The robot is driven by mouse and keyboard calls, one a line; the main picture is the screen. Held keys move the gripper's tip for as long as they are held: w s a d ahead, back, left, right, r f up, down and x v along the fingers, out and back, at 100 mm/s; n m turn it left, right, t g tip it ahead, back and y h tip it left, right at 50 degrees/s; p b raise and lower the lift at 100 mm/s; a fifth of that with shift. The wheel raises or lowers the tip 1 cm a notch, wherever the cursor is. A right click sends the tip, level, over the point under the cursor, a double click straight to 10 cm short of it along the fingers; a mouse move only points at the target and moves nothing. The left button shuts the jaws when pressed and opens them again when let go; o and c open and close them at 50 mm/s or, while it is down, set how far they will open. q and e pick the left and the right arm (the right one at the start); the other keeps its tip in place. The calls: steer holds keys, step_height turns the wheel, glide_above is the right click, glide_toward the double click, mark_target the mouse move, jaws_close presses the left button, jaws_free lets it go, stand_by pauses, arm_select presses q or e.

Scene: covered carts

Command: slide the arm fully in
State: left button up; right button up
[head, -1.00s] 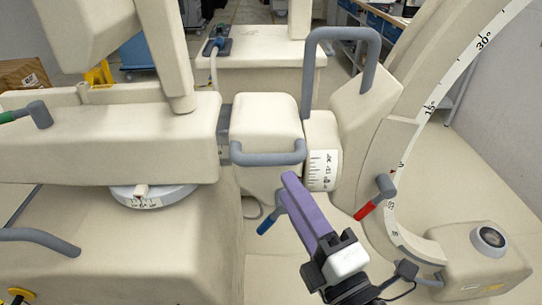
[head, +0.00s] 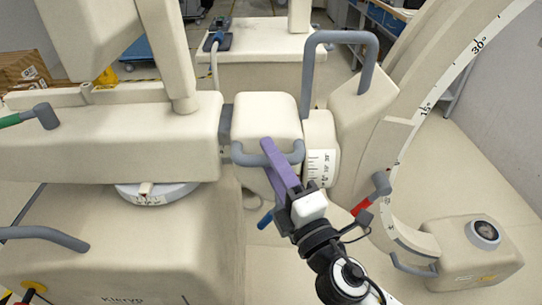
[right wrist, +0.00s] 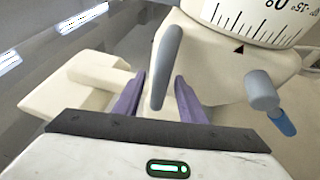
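The cream horizontal arm (head: 110,140) of the machine runs in from the left in the head view. A short dark grey section (head: 225,132) shows between it and a cream block (head: 266,112). A grey handle (head: 240,154) curves across the front of this block. My right gripper (head: 273,150), with purple fingers, is at the handle. In the right wrist view, its fingers (right wrist: 158,95) are open, with the grey handle (right wrist: 168,60) between them and a gap visible on each side. My left gripper is not in view.
A tall grey handle (head: 340,38) and the big cream C-shaped arc (head: 400,170) with angle marks stand to the right. A red-tipped lever (head: 372,192) and a blue-tipped lever (head: 265,220) are close to my right arm. A green-tipped lever (head: 30,117) is at left.

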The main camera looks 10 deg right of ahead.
steer(key=shift+w, duration=0.15)
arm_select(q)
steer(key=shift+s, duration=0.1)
arm_select(e)
jaws_close()
